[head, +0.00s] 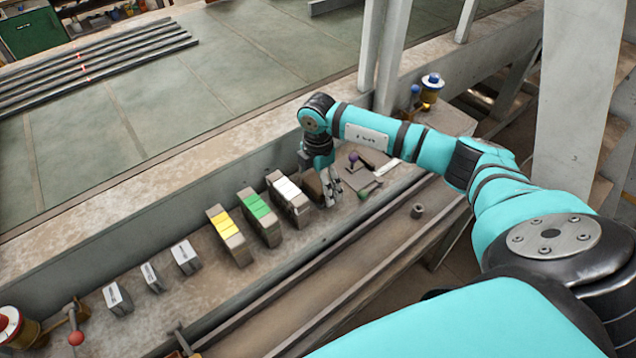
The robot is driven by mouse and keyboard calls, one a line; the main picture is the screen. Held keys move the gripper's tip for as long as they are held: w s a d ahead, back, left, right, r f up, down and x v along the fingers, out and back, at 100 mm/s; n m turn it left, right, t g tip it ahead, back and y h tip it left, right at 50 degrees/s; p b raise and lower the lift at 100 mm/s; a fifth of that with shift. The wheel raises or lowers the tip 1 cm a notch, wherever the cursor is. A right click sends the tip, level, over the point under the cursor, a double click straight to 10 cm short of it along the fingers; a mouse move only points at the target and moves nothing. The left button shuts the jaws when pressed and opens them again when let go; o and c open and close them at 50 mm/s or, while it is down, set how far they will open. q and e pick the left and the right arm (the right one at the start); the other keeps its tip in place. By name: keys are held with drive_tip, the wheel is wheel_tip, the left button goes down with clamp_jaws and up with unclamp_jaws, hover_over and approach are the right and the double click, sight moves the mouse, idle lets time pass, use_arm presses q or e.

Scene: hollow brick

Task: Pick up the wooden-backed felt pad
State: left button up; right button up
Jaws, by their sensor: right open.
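My right gripper (331,192) reaches down at the right end of the ledge, its fingers apart. Just left of the fingers, a small brown block (312,186) sits on the ledge beside the white-topped stack; it looks like the wooden-backed felt pad, but it is small and partly covered by the gripper, so I cannot see any felt face. I cannot tell whether the fingers touch it. My left gripper is not in view.
Stacks topped yellow (222,222), green (256,206) and white (286,189) stand in a row left of the gripper. Small grey blocks (185,256) lie further left. A plate with knobbed levers (368,165) is close right. A rail (300,318) runs along the front.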

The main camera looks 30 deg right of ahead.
sight(318, 181)
drive_tip(key=shift+f, duration=0.35)
drive_tip(key=c, duration=1.3)
drive_tip(key=shift+r, duration=0.1)
wheel_tip(318, 181, up, 9)
drive_tip(key=b, duration=0.3)
drive_tip(key=shift+c, duration=0.2)
drive_tip(key=shift+r, duration=0.5)
